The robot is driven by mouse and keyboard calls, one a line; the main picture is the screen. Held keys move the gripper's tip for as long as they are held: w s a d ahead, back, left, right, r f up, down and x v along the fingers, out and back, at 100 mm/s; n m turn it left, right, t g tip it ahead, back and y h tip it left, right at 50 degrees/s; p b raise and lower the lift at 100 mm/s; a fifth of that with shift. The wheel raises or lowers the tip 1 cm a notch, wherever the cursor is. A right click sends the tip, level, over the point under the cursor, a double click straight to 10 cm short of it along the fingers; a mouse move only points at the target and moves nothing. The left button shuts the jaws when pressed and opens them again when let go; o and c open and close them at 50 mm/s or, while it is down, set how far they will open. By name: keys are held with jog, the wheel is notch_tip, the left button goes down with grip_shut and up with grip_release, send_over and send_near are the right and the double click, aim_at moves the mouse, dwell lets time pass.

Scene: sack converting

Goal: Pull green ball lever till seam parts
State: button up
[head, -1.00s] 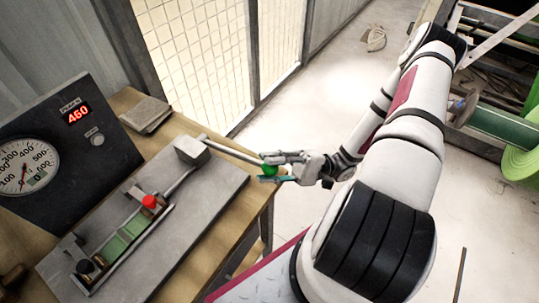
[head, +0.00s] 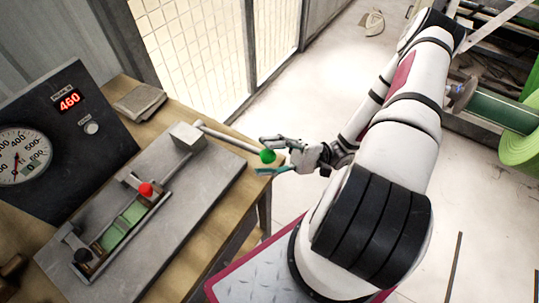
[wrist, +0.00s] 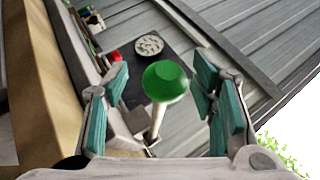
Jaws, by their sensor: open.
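The green ball (head: 267,156) caps a pale rod, the lever (head: 228,138), which runs from a grey block (head: 187,136) on a metal base plate. My gripper (head: 271,156) is open, with one finger on each side of the ball. In the wrist view, the ball (wrist: 166,81) sits between the teal finger pads (wrist: 160,95) with gaps on both sides. A green strip (head: 112,236) lies in the clamp fixture on the plate. I cannot tell from here whether its seam is parted.
A black panel beside the plate has a dial gauge (head: 20,156) and a red display (head: 69,101) reading 460. A red knob (head: 146,189) and a black knob (head: 82,256) are on the fixture. A folded cloth (head: 140,101) lies on the wooden bench.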

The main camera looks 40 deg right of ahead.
jog(key=v, duration=1.2)
dwell(0.3)
jog(key=a+r+n+h, duration=0.3)
jog(key=a+r+h, duration=0.3)
jog(key=r+h, duration=0.5)
jog(key=s+a+r+n+h, duration=0.1)
jog(key=a+r+n+h, duration=0.2)
jog(key=r, duration=1.6)
jog(key=a+h, duration=0.4)
jog(key=h, duration=0.4)
jog(key=shift+a+n+h, duration=0.2)
jog(key=shift+n+h, duration=0.1)
jog(key=shift+n, duration=0.1)
